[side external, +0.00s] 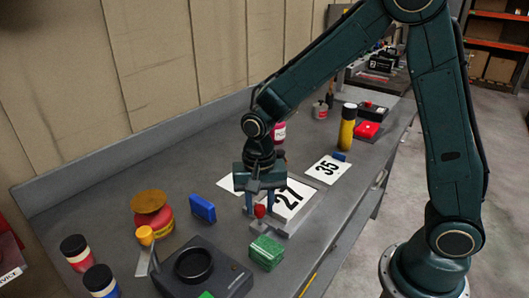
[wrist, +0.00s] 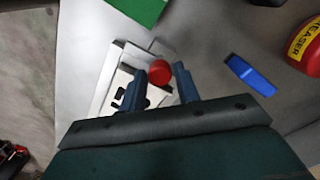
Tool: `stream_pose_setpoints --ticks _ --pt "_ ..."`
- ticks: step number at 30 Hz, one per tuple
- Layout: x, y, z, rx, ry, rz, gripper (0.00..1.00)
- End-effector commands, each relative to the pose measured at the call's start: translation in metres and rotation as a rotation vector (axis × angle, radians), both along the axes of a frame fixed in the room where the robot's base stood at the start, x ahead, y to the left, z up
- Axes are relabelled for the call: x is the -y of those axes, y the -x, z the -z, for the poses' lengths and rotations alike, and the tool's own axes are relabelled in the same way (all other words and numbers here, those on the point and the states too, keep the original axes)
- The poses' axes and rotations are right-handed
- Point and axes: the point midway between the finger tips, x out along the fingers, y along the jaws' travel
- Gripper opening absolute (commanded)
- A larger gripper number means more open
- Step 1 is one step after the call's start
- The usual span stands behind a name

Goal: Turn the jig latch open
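The jig (side external: 282,228) is a grey frame on the bench holding a white plate numbered 27 (side external: 291,199). The latch has a red knob (side external: 259,211) at the jig's near end; the knob also shows in the wrist view (wrist: 159,70). My gripper (side external: 259,205) points down over the knob. In the wrist view its blue fingers (wrist: 159,75) are apart, one on each side of the knob, with small gaps visible. The gripper is open and holds nothing. The latch's lever is mostly hidden, so I cannot tell its angle.
A green block (side external: 266,252) sits close to the jig's near end. A blue block (side external: 202,208) lies to the left. A black fixture with a round ring (side external: 194,265) stands in front. A plate numbered 35 (side external: 328,169) and a yellow bottle (side external: 347,127) are farther back.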

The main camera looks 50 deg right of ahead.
Motion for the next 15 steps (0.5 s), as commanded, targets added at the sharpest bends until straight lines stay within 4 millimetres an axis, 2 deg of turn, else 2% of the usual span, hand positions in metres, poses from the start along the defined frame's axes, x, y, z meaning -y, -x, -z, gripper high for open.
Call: stream_pose_setpoints --ticks 1,2,15 --pt "0.0001 0.0001 0.0001 0.0 0.0 0.0 0.42" --pt "0.0001 0.0001 0.0001 0.0 0.0 0.0 0.47" --pt "-0.0001 -0.0004 -0.0042 0.002 -0.001 -0.001 0.47"
